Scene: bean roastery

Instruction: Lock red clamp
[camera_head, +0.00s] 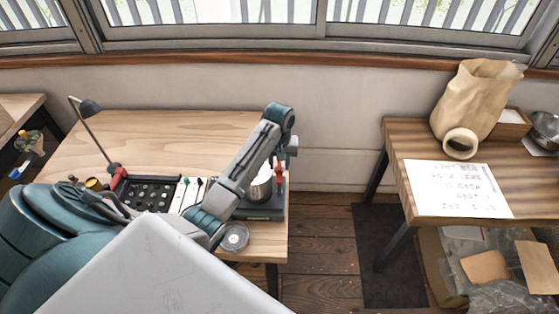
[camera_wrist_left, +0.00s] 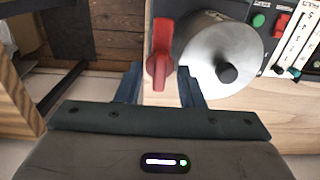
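A red clamp handle (camera_wrist_left: 160,48) shows in the left wrist view, beside a round metal drum (camera_wrist_left: 215,40). In the head view the red clamp (camera_head: 279,176) stands at the right end of the workbench. My left gripper (camera_wrist_left: 160,76) is open, with one finger on each side of the lower end of the clamp handle. No contact with the handle is visible. In the head view my left gripper (camera_head: 286,154) is close by the clamp, partly hidden by the arm. The drum (camera_head: 261,190) sits left of the clamp on a dark base. My right gripper is not seen.
A control panel with a green button (camera_wrist_left: 259,20) and a red switch (camera_wrist_left: 281,24) lies right of the drum. A second table (camera_head: 400,155) with a paper bag (camera_head: 475,98) stands right.

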